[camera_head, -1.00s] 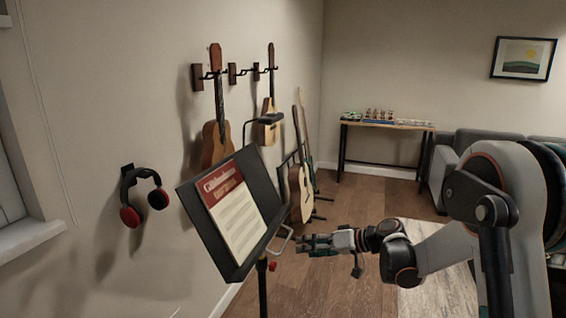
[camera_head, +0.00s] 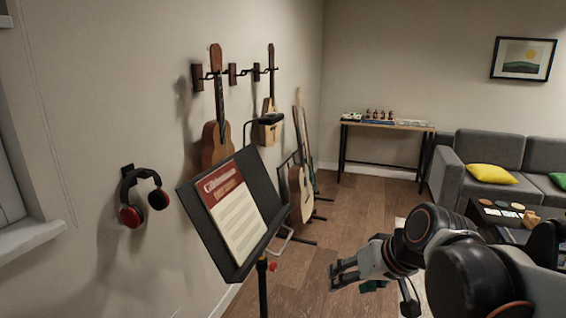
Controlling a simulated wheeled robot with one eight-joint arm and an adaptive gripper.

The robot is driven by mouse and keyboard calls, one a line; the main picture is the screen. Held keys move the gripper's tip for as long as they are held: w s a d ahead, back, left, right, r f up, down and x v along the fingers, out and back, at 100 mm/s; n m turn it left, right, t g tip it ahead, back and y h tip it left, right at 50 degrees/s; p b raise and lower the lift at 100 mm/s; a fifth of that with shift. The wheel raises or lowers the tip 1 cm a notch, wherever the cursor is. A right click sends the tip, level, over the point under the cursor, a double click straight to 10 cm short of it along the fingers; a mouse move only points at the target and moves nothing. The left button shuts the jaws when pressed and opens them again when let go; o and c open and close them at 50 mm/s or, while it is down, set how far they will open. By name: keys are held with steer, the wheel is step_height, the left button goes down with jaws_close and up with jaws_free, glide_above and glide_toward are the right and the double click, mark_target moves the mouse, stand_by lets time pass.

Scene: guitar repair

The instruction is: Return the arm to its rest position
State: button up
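My gripper (camera_head: 334,278) is at the lower middle right of the head view, to the right of the music stand and apart from it. Its two fingers point left and show a gap between them, with nothing seen in it. My arm comes in from the lower right corner, low in the picture and folded close to the camera. Its links hide part of the floor and rug.
A black music stand (camera_head: 268,207) with a red and white sheet (camera_head: 232,212) stands close on the left. Headphones (camera_head: 130,215) hang on the wall. Guitars (camera_head: 217,145) hang and stand behind. A narrow table (camera_head: 395,126), sofa (camera_head: 465,181) and low table (camera_head: 482,216) lie farther back.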

steer(key=s+d+f+t+h, duration=0.1)
steer(key=s+d, duration=0.4)
steer(key=s, duration=0.7)
steer(key=f+h, duration=0.1)
steer(key=h, duration=0.1)
steer(key=shift+s+d+m+h, duration=0.35)
steer(key=shift+d+m+h, duration=0.05)
